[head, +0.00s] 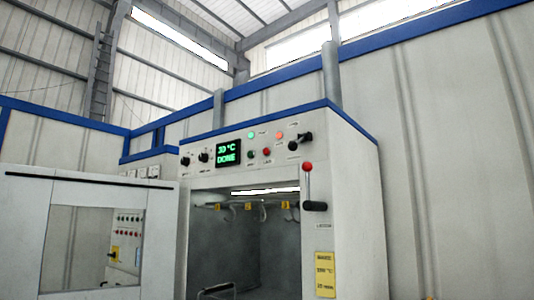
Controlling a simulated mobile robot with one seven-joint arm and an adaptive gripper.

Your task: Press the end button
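The control panel (312,127) is on the upper front of a white cabinet with blue trim. Below two small lamps, green (251,134) and orange (279,135), sit a dark green button (251,155) and a red button (266,152). Their labels are too small to read, so I cannot tell which one is the end button. The display (228,152) reads 30 °C and DONE in green. My gripper does not show in the head view.
The cabinet door (22,230) stands open at left. Hooks with yellow tags (286,205) hang inside the chamber. A curved dark bar (215,289) shows at the bottom edge.

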